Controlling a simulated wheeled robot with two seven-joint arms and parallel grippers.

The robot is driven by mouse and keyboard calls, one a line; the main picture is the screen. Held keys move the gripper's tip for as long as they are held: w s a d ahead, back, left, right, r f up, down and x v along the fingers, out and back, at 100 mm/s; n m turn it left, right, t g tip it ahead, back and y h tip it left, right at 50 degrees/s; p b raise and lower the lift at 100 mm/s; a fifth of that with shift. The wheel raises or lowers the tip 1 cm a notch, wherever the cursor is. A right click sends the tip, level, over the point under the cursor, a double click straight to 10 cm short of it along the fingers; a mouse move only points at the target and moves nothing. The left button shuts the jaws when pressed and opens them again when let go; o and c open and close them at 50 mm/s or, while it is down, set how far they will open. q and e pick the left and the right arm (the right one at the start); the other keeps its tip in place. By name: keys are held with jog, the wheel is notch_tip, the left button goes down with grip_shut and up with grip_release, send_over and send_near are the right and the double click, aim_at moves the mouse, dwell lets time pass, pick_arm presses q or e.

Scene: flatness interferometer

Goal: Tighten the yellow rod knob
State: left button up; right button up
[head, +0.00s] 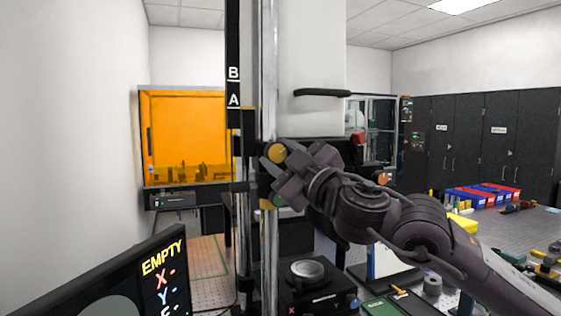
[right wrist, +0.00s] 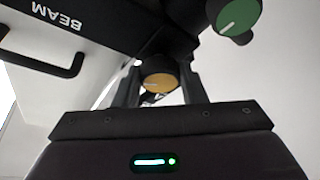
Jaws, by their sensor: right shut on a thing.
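The yellow rod knob (head: 277,153) is on the carriage at the vertical metal rod in the head view. In the right wrist view the yellow knob (right wrist: 160,82) shows a pale pointer line on its face. My right gripper (head: 272,160) is shut on the yellow knob, with one finger on each side of it. The fingers (right wrist: 158,88) also show in the right wrist view. A green knob (head: 279,200) sits just below the yellow one; the right wrist view shows the green knob (right wrist: 237,14) with a white line. My left gripper is not in view.
A black stage with a round metal disc (head: 307,269) stands below the rod. A screen reading EMPTY (head: 150,275) is at lower left. A black handle (head: 322,93) is on the white housing above. Bins and tools lie on the right bench.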

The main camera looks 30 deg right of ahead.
jog(key=n+y, duration=0.1)
jog(key=n, duration=0.2)
jog(key=shift+d+r+n+g, duration=0.1)
jog(key=shift+r+n+g, duration=0.05)
jog(key=shift+n+g, duration=0.25)
jog(key=n+g+y+p, duration=0.1)
jog(key=n, duration=0.2)
jog(key=shift+r+p, duration=0.15)
jog(key=shift+p, duration=0.15)
jog(key=n+g+p, duration=0.1)
jog(key=n+p, duration=0.1)
jog(key=n, duration=0.2)
jog(key=shift+r+g+p, duration=0.1)
jog(key=shift+g+p, duration=0.3)
jog(key=shift+n+g+p, duration=0.3)
jog(key=shift+n+p, duration=0.45)
jog(key=shift+n, duration=0.15)
jog(key=o, duration=1)
jog(key=shift+s, duration=0.1)
